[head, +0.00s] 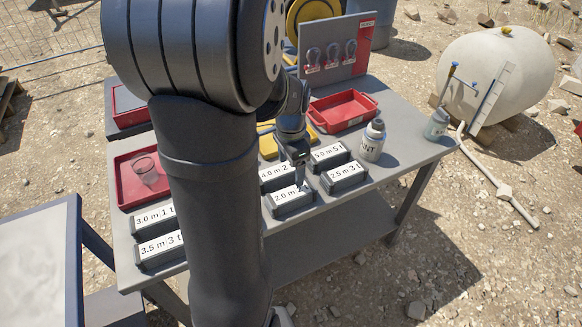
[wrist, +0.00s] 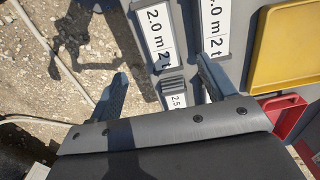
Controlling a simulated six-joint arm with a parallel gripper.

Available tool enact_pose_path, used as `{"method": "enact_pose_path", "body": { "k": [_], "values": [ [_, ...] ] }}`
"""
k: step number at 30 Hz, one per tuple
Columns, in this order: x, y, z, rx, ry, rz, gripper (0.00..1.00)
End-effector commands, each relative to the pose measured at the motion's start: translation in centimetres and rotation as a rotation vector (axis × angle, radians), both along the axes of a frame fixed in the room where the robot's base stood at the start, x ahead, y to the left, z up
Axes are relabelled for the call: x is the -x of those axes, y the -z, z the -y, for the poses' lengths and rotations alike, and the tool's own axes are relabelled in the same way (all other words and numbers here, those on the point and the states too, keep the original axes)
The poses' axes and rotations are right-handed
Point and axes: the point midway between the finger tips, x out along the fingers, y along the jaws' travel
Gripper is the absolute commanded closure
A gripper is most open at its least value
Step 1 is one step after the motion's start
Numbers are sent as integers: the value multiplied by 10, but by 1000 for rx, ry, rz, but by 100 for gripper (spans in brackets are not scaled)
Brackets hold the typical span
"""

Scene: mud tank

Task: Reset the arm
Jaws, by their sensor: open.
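My gripper (head: 297,160) hangs pointing down over the table (head: 392,150), above the bin labelled 2.0 m (head: 289,201). In the wrist view its two fingers (wrist: 165,88) are spread apart. Between them shows a small grey ribbed piece with a label reading 2.5 (wrist: 176,98), close to the end of the 2.0 m 2 t bin (wrist: 160,40). I cannot tell whether the fingers touch it. My arm crosses the head view and hides the middle left of the table.
Labelled bins stand around, including 2.5 m 3 t (head: 344,178) and 3.5 m 3 t (head: 160,250). A red tray (head: 342,111), a white bottle (head: 373,140), a jar with a brush (head: 437,124) and a shackle board (head: 338,47) are on the table. A white tank (head: 500,70) stands beyond it.

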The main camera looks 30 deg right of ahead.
Motion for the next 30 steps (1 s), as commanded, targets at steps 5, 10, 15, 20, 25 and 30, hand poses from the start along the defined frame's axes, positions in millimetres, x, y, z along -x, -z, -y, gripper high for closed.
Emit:
{"method": "enact_pose_path", "body": {
  "k": [5,10,15,20,25,30],
  "values": [
    [0,2,0,0,0,0,24],
    [0,17,0,-2,0,-3,24],
    [1,47,0,-3,0,-3,24],
    [0,76,0,-3,0,-3,24],
    [1,105,0,-3,0,-3,24],
    [-1,118,1,2,0,3,24]
  ]
}}
